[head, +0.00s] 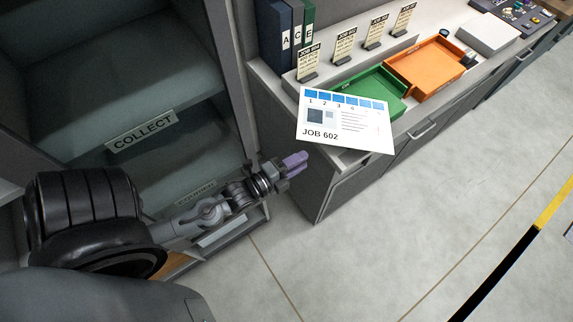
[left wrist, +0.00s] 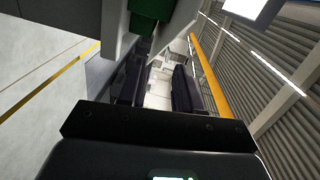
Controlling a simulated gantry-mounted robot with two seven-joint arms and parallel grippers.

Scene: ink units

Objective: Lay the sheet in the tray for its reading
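A white sheet (head: 350,143) marked "JOB 602", with a row of numbered blue squares, shows in the head view. It covers the near left part of the green tray (head: 392,108) and juts past the counter's front edge. I cannot tell whether it touches the tray. An orange tray (head: 425,69) stands right of the green one and shows no sheet in it. My left gripper (head: 298,163) is just below left of the sheet in the picture, apparently apart from it. In the left wrist view its two dark fingers (left wrist: 158,88) stand apart with nothing seen gripped. My right gripper is out of view.
Several small job cards (head: 341,46) stand behind the trays. Binders (head: 290,35) stand at the counter's back left. A grey cabinet with a "COLLECT" shelf (head: 142,131) is at left. A white box (head: 488,34) is farther right. The floor (head: 400,220) before the counter is clear.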

